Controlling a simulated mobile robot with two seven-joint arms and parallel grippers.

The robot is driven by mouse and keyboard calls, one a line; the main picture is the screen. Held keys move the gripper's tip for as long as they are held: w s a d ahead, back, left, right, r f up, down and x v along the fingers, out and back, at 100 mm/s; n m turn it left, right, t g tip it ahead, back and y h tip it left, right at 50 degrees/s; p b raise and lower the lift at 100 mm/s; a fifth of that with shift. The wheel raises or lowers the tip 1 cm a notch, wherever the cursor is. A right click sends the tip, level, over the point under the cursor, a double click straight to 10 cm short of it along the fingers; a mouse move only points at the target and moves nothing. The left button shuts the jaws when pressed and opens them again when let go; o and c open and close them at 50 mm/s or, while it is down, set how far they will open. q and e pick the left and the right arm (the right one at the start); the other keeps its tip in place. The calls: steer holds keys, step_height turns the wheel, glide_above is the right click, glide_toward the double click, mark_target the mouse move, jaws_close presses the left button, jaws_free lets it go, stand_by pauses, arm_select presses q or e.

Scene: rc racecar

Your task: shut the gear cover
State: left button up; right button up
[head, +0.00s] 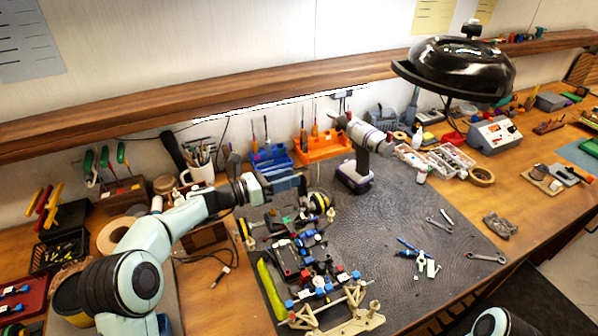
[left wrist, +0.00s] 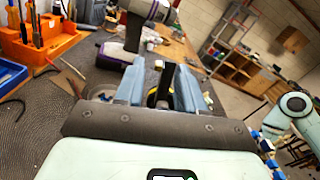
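The RC car (head: 305,255) lies on the dark mat, its black chassis carrying red, blue and white parts. Yellow-rimmed wheels sit at its far end. My left gripper (head: 292,184) is over that far end. In the left wrist view its two blue fingers (left wrist: 160,88) stand apart. A black upright piece (left wrist: 161,84), perhaps the gear cover, shows between them with a yellow-rimmed wheel part beside it. I cannot tell whether the fingers touch it. The head view does not show the gear cover clearly. Part of my right arm shows, but its gripper does not.
A cordless drill (head: 357,160) stands behind the car to the right. An orange holder (head: 322,147) and a blue holder (head: 270,160) stand at the back. A black lamp (head: 455,68) hangs at upper right. Small tools lie on the mat at right, with bare mat around them.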

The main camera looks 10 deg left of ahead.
arm_select(q)
steer(key=shift+x, duration=1.95)
arm_select(e)
steer(key=shift+w+r, duration=0.35)
steer(key=shift+r, duration=0.1)
arm_select(q)
jaws_close()
steer(key=shift+s, duration=0.1)
